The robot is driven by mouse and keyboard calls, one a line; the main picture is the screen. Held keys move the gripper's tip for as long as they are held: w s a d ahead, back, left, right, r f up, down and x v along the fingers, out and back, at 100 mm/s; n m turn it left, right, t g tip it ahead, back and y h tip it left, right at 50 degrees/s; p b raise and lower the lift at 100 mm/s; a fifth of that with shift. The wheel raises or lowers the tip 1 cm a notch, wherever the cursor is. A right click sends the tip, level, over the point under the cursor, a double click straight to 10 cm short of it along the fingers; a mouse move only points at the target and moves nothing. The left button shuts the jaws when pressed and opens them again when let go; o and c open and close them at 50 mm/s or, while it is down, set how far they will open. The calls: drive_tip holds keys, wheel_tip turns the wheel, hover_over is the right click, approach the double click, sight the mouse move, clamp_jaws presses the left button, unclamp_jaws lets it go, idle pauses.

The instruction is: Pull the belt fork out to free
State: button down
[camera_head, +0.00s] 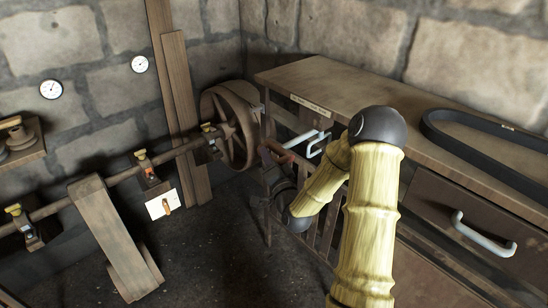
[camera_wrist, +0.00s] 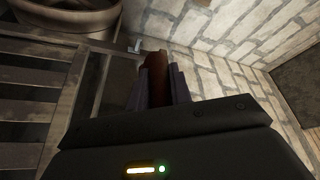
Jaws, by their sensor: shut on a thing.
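The belt fork's handle looks like a reddish-brown grip (camera_wrist: 156,66) in the wrist view. My gripper (camera_wrist: 159,76) is shut on it, with one dark finger on each side. A small pale metal piece shows just beyond the grip. In the head view the reddish handle (camera_head: 286,158) is small and dark, beside the large belt pulley (camera_head: 235,128) and above the guard rail. My arm and wrist hide part of this area, and the rest of the fork is hard to make out. The pulley's rim also shows at the top left of the wrist view (camera_wrist: 82,24).
A slatted guard rail (camera_head: 325,236) stands in front of the workbench (camera_head: 340,85). A black belt loop (camera_head: 470,135) lies on the bench. A line shaft (camera_head: 105,176) with yellow-topped bearings runs left from the pulley. Open floor lies between post and rail.

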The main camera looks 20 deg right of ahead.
drive_tip(key=shift+a+f, duration=0.1)
drive_tip(key=shift+a, duration=0.05)
drive_tip(key=c, duration=1.3)
unclamp_jaws()
drive_tip(key=shift+s+a, duration=0.1)
drive_tip(key=shift+a, duration=0.1)
drive_tip(key=shift+d, duration=0.15)
drive_tip(key=shift+s+f, duration=0.1)
drive_tip(key=shift+s, duration=0.45)
drive_tip(key=p+v, duration=0.1)
drive_tip(key=v, duration=0.3)
drive_tip(key=p+v, duration=0.1)
drive_tip(key=v, duration=0.3)
drive_tip(key=shift+d+r, duration=0.15)
drive_tip(key=shift+r, duration=0.1)
drive_tip(key=shift+s+p, duration=0.2)
drive_tip(key=shift+p, duration=0.35)
